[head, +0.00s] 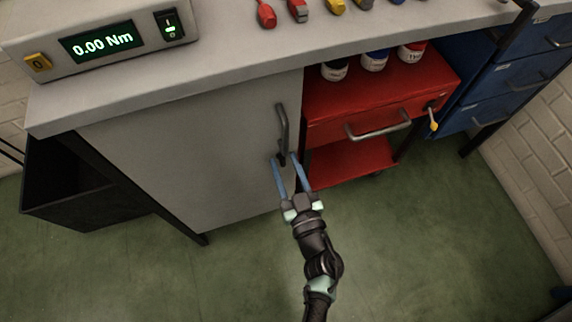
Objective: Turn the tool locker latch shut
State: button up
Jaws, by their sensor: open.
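The tool locker (200,145) is a grey cabinet under the bench, and its door looks closed against the frame. Its latch (283,127) is a dark grey lever near the door's right edge, standing roughly upright, with its lower end on a dark mount. My gripper (285,158) has two blue fingers, spread apart, reaching up to the lower end of the latch. The fingertips appear on either side of the lever's base; whether they touch it cannot be told. Nothing is held.
A red tool cart (385,95) with a drawer handle stands just right of the locker. Blue drawers (500,85) stand further right. A black bin (75,185) is at left. A torque meter (105,45) sits on the bench (225,60). The green floor in front is clear.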

grip_shut()
jog(key=shift+n, duration=0.3)
jog(key=n, duration=0.3)
jog(key=shift+a, duration=0.25)
jog(key=n, duration=0.3)
jog(key=n+b, duration=0.1)
jog(key=n, duration=0.1)
jog(key=shift+s+a+f, duration=0.15)
jog(key=shift+a+f, duration=0.05)
jog(key=shift+f, duration=0.1)
jog(key=n+b, duration=0.1)
jog(key=n, duration=0.3)
jog(key=shift+a+f+n+b, duration=0.1)
jog(key=shift+f+n+b, duration=0.1)
jog(key=shift+n+b, duration=0.2)
jog(key=shift+f+n+b, duration=0.15)
jog(key=shift+n+b, duration=0.7)
jog(key=shift+n, duration=1.45)
